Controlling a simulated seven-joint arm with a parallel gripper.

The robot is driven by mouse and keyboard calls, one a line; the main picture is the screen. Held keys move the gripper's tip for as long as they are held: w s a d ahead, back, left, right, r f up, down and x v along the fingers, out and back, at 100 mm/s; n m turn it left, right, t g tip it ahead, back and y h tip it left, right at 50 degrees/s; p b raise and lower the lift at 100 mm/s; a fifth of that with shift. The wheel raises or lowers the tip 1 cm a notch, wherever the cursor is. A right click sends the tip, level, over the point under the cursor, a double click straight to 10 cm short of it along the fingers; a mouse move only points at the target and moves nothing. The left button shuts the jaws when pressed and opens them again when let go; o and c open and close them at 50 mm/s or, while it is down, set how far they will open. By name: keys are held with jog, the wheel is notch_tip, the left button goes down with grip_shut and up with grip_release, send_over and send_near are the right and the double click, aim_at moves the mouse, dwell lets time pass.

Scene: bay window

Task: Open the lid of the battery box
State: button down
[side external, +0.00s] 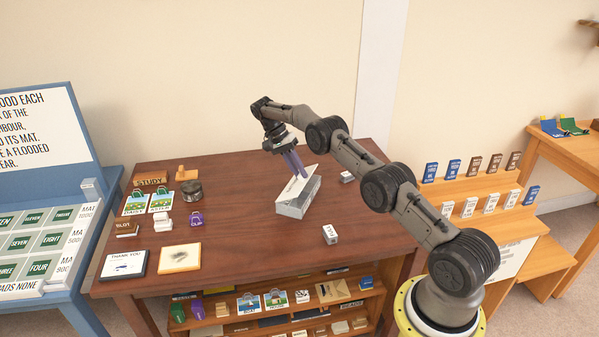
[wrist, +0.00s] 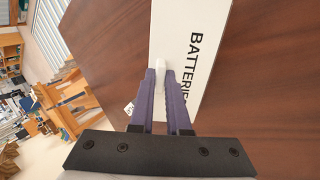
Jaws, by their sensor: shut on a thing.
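The battery box (side external: 296,208) is a small grey-white box near the middle of the brown table in the side view. Its white lid (side external: 293,188) appears tilted relative to the box body, but how wide the gap is cannot be told. In the wrist view the lid (wrist: 190,25) is a white panel with the dark word "BATTERIES", partly cut off. My gripper (side external: 298,172) reaches down to the lid from above. In the wrist view my gripper (wrist: 160,72) has its purple fingers shut on a small white tab (wrist: 159,65) at the lid. The box inside is hidden.
A small white labelled block (side external: 330,234) stands right of the box, and another (side external: 346,177) lies behind it. A purple bag (side external: 196,219), a round dark tin (side external: 191,190) and several cards and blocks occupy the table's left. Bare tabletop (side external: 250,225) surrounds the box.

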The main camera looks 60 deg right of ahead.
dwell(0.4)
jog(key=c, duration=0.9)
grip_release()
notch_tip(320, 180, up, 4)
jog(key=shift+s+f, duration=0.1)
jog(key=shift+s+a+r, duration=0.15)
jog(key=shift+s+r, duration=0.05)
jog(key=shift+r, duration=0.1)
jog(key=s+a+r, duration=0.2)
jog(key=s+r, duration=0.1)
jog(key=s, duration=0.1)
jog(key=s+a+r, duration=0.2)
jog(key=s, duration=0.2)
jog(key=s+a+r, duration=0.2)
jog(key=s+r, duration=0.1)
jog(key=shift+s+a+r, duration=0.15)
jog(key=shift+s+r, duration=0.15)
jog(key=shift+s, duration=0.1)
jog(key=shift+c, duration=0.2)
